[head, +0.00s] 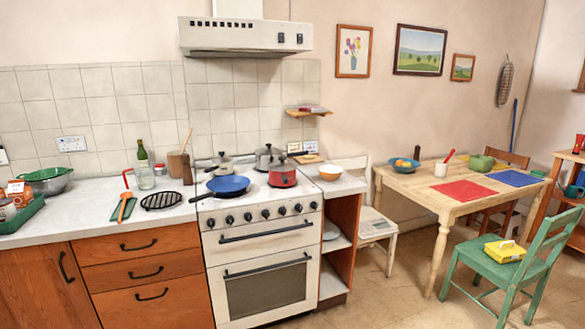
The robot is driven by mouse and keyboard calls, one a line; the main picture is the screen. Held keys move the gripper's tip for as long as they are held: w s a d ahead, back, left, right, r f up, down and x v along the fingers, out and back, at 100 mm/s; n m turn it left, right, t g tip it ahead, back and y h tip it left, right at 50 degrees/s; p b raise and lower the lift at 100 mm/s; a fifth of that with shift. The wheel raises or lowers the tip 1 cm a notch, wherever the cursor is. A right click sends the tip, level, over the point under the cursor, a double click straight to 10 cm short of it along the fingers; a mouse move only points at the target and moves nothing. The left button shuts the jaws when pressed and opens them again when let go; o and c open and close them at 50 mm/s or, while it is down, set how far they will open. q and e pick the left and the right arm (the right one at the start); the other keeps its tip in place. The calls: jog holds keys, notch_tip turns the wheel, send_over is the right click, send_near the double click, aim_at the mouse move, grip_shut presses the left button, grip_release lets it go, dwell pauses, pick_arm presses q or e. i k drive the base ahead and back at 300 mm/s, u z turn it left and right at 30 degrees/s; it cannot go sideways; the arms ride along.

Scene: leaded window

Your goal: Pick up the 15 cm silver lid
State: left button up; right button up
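No lid lies clearly by itself in the head view. A grey metal pot (267,160) stands at the back right of the white stove (264,235) and looks covered by a silver lid with a dark knob. A smaller grey pot (222,165) at the back left also looks lidded. I cannot tell which lid is 15 cm wide. Neither gripper is in view.
A blue pan (228,184) sits at the front left of the stove. A black grate (161,200), an orange spatula (126,207) and a green bottle (142,152) are on the left counter. A wooden table (445,198) and green chair (522,265) stand right; some floor between is clear.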

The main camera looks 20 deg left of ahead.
aim_at(282, 166)
jog(key=z, duration=0.65)
jog(key=i, duration=1.1)
jog(key=z, duration=0.65)
jog(key=i, duration=1.35)
jog(key=u, duration=0.7)
jog(key=i, duration=0.8)
jog(key=u, duration=1.3)
jog(key=i, duration=0.5)
jog(key=u, duration=0.45)
